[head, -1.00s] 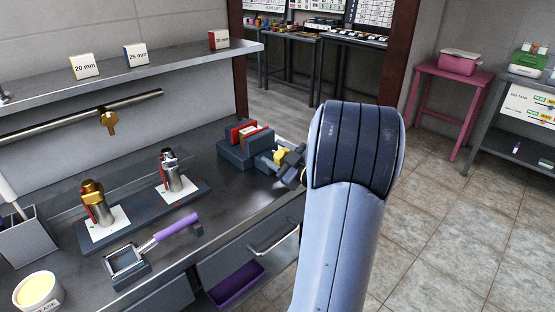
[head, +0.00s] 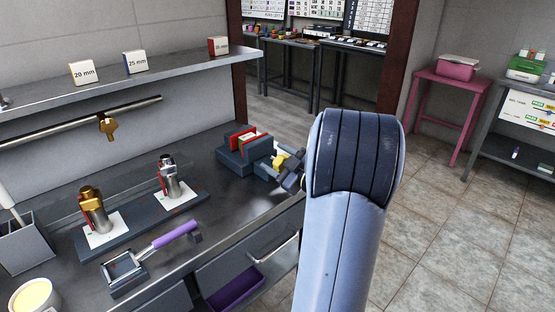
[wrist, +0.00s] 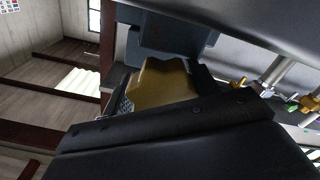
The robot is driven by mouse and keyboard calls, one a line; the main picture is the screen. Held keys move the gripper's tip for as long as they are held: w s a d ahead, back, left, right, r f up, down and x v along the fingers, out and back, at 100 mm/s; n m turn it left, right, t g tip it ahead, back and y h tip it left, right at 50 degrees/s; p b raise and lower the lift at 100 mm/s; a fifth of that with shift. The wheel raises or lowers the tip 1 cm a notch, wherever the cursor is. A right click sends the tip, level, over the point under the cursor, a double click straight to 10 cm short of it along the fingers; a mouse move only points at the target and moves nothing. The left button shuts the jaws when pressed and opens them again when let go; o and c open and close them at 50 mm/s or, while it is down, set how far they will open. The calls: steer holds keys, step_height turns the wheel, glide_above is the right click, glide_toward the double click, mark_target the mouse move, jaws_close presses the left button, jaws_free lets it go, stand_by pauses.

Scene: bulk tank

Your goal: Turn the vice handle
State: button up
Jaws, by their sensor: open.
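The vice (head: 236,158) is a blue-grey block with red jaws, on the bench near its right end. A yellow part (head: 280,161) shows at the vice's right end, beside my gripper; I take it for the handle. My gripper (head: 291,170) is dark, open, and right at this part. In the wrist view, a gold-yellow piece (wrist: 160,82) stands in front of the dark gripper edge, with a blue-grey body (wrist: 165,35) behind it. I cannot tell whether the fingers touch it. My arm hides the space to the right.
A purple-handled tool (head: 170,237) lies at the bench's front, near a dark tray (head: 140,232) with two metal cylinders. A shelf (head: 160,72) runs above. A drawer handle (head: 277,250) juts out below the bench edge. The tiled floor (head: 450,240) at right is clear.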

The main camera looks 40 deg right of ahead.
steer(key=shift+a+f+p, duration=0.2)
steer(key=shift+f+p, duration=0.15)
steer(key=shift+p, duration=0.1)
